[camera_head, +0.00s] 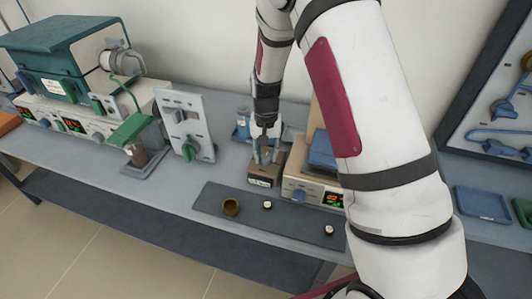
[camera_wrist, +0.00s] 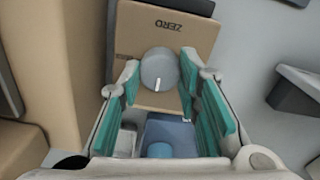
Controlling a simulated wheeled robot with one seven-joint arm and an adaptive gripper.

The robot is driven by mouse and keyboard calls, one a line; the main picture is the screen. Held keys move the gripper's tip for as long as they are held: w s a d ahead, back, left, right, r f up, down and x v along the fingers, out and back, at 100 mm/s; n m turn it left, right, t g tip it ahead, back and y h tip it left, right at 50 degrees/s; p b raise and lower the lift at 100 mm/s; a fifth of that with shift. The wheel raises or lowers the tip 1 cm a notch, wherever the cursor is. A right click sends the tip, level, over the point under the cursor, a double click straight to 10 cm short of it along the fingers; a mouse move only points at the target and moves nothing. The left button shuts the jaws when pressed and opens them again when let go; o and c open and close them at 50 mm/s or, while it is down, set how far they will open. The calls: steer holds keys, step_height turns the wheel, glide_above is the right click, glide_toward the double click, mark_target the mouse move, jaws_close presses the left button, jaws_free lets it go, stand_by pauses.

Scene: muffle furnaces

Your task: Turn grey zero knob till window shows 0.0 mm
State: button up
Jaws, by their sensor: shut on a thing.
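The grey zero knob (camera_wrist: 158,66) is round with a white pointer line. It sits on a tan box (camera_wrist: 135,35) marked "ZERO", which reads upside down in the wrist view. My gripper (camera_wrist: 159,78) has its teal-padded fingers on either side of the knob and is shut on it. In the head view my gripper (camera_head: 266,153) points down onto the small brown box (camera_head: 264,182), which has a pale label or window on its front. That is too small to read, and no window reading shows in the wrist view. The knob is hidden by the fingers in the head view.
A dark mat (camera_head: 285,222) in front holds a brass cup (camera_head: 231,207) and two small white-topped pieces.

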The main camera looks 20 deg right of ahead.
mark_target(266, 156)
stand_by(0.3)
steer(key=o, duration=1.1)
steer(key=shift+o, duration=0.2)
steer(key=shift+r, duration=0.1)
step_height(266, 156, up, 12)
